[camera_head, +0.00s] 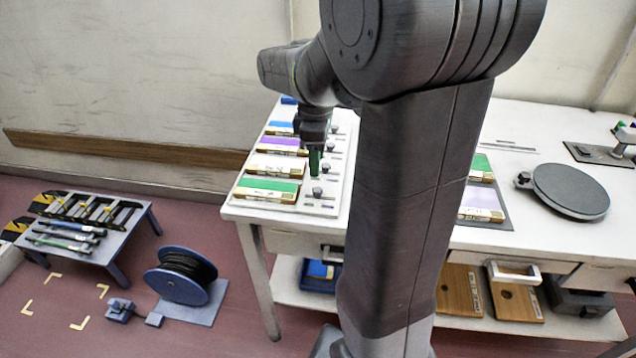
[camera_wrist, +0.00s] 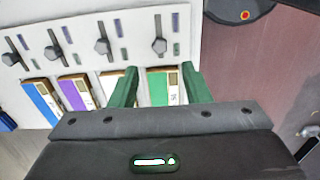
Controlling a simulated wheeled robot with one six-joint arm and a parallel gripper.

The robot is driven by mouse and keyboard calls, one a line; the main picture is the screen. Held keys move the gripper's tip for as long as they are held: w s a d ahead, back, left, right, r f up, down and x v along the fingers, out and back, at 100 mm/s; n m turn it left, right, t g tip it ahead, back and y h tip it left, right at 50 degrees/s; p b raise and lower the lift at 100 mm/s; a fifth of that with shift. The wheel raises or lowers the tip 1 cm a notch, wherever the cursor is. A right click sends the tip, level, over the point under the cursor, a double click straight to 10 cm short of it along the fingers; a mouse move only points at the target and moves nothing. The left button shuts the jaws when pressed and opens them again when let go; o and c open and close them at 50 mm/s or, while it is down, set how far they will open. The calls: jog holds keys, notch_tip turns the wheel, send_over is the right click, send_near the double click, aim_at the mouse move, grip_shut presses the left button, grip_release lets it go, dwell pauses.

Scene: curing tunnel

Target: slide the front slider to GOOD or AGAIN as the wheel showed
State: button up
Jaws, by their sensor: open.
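The front slider's grey knob (camera_head: 317,192) stands at the front end of a pale board, beside a green-topped block (camera_head: 268,190). In the wrist view the front knob (camera_wrist: 159,45) is the rightmost of the row, on a short slot. Its GOOD and AGAIN labels are not readable. My gripper (camera_head: 315,163) has green fingers and hangs over the board, just behind the front knob. In the wrist view my gripper (camera_wrist: 160,78) is open, its fingers apart over the green block (camera_wrist: 158,88), with the knob beyond them and not between them.
Other slider knobs (camera_wrist: 100,46) line up beside purple (camera_wrist: 75,94) and blue (camera_wrist: 42,102) blocks. A dark round wheel (camera_head: 570,190) lies on the table at right. A green-and-lilac pair of blocks (camera_head: 482,203) sits on a dark mat. A cable reel (camera_head: 181,277) stands on the floor.

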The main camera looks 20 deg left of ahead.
aim_at(317, 189)
notch_tip(317, 189, down, 8)
jog(key=shift+r+b, duration=0.1)
jog(key=shift+b, duration=0.2)
jog(key=shift+c, duration=0.4)
